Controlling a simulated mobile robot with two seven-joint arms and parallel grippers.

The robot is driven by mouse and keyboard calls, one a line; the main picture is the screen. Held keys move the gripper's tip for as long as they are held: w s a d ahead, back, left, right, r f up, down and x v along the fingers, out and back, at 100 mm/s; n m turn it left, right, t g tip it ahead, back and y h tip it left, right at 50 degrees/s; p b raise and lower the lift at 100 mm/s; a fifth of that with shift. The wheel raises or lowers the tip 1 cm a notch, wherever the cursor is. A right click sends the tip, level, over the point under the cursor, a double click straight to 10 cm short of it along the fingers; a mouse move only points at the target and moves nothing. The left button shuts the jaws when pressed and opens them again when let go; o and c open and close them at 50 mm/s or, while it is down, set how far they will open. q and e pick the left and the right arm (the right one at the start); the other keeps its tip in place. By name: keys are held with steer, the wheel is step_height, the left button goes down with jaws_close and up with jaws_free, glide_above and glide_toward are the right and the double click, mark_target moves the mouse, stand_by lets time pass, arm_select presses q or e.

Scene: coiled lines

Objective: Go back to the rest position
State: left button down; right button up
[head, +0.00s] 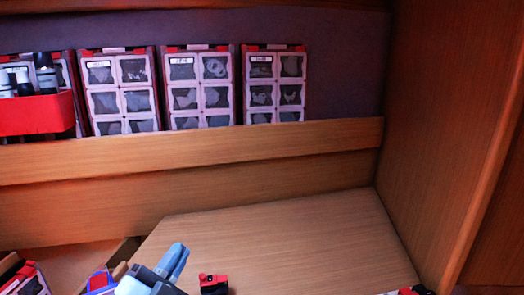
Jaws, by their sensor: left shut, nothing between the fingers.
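My left gripper (175,260) is at the bottom edge of the head view, left of the middle. Its blue fingers point up and to the right, and they are shut with nothing between them. The fingertips show in front of the wooden surface (290,235). Most of the left arm is below the picture edge. My right gripper does not show.
A small red and black object (213,284) is just right of the left gripper. Red-framed cases with clear compartments (200,90) stand behind a wooden rail (230,145). A red bin (37,112) holds bottles. A wooden wall (440,130) closes the right side.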

arm_select(q)
steer(key=s+a+f+n+g+y, duration=0.1)
steer(key=a+f+n+g+y, duration=0.15)
steer(key=f+n+y, duration=0.2)
steer(key=s+a+f+n+g+y, duration=0.1)
steer(key=a+f+n+y, duration=0.3)
steer(key=f, duration=0.2)
steer(key=s+a+f+n+g+y, duration=0.1)
steer(key=s+a+f+n+g, duration=0.2)
steer(key=s+f+g, duration=0.55)
steer(key=s+a+f+n+g, duration=0.25)
steer(key=s+f+g, duration=0.25)
steer(key=s+f, duration=0.5)
steer(key=w+d+f+t+h+b, duration=0.1)
steer(key=w+d+f+t, duration=0.1)
steer(key=f, duration=0.6)
steer(key=w+d+f+m+t+h+b, duration=0.1)
steer(key=w+d+f+t+b, duration=0.1)
steer(key=f, duration=0.6)
steer(key=shift+w+d+t+h, duration=0.35)
steer(key=shift+w+d+t, duration=0.1)
steer(key=shift+d+t, duration=0.95)
steer(key=shift+a, duration=0.1)
